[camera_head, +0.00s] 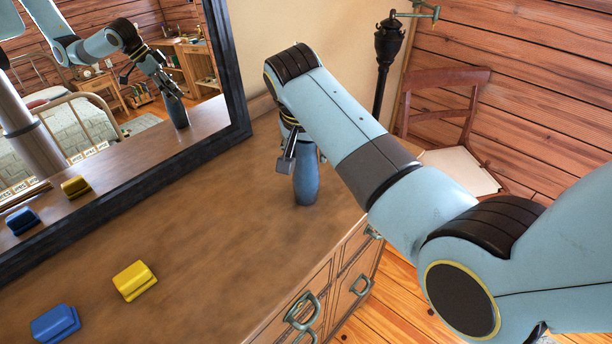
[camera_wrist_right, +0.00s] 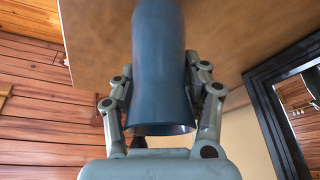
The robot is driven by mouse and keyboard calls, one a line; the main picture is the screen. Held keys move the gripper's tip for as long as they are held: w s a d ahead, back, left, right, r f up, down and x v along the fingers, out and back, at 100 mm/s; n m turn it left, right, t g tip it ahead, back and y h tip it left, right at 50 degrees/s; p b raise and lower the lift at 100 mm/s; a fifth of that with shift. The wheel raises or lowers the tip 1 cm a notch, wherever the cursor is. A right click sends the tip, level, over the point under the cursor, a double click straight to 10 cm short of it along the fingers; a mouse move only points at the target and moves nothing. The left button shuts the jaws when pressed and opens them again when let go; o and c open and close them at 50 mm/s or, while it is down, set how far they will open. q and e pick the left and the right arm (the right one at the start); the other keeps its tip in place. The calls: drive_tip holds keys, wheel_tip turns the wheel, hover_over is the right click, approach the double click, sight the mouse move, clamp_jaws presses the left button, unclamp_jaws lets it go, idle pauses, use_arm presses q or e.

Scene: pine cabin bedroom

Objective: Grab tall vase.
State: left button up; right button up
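The tall vase (camera_head: 306,178) is blue and stands upright on the wooden dresser top, near its right edge. My right gripper (camera_head: 298,158) reaches down over it, with one finger showing at the vase's left side. My forearm and wrist hide the upper part of the vase. In the right wrist view the vase (camera_wrist_right: 160,70) lies between the two fingers, which look open with the tips very close to its sides; contact is not clear. My left gripper is not in view.
A yellow block (camera_head: 134,281) and a blue block (camera_head: 55,324) lie on the dresser (camera_head: 215,235) at the lower left. A dark-framed mirror (camera_head: 238,100) stands along its back. A black lamp post (camera_head: 384,75) and wooden chair (camera_head: 440,115) stand beyond. The dresser's middle is clear.

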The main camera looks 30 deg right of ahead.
drive_tip(key=c, duration=0.4)
drive_tip(key=shift+s+a, duration=0.1)
clamp_jaws()
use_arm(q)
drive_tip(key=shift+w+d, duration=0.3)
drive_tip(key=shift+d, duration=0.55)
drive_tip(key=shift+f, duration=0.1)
use_arm(e)
drive_tip(key=shift+r, duration=0.1)
